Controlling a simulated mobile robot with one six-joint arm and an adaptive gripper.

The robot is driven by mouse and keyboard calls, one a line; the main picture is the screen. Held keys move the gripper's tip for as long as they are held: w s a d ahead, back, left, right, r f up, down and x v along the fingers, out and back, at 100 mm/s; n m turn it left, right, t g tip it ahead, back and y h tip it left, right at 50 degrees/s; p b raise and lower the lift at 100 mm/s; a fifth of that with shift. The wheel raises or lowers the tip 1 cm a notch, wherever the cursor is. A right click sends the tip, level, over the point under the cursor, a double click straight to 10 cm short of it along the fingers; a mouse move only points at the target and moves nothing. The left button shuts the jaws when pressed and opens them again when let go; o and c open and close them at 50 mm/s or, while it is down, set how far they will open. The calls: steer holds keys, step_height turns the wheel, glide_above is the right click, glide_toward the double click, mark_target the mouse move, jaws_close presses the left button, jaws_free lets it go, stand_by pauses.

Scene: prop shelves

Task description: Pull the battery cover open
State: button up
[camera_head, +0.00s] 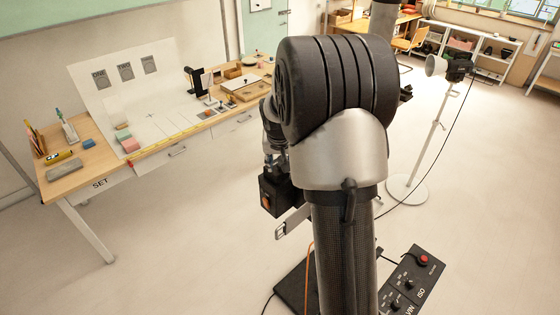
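I cannot make out a battery cover in the head view. My own arm stands large in the middle and hides much of what lies behind it. Just left of the arm, a black box-shaped part with an orange patch (277,196) shows partly. A pale metal piece with a slot (291,222) sticks out below it. I cannot tell whether these belong to my gripper or to another thing. My gripper's fingertips cannot be made out, and neither can anything between them.
A wooden workbench (75,178) with small props stands at the left, beside open floor (190,262). A lamp on a white stand (432,140) is at the upper right, with a cable trailing from it. A black panel with a red button (424,260) lies at the lower right.

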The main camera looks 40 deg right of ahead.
steer(key=shift+c, duration=0.4)
jaws_close()
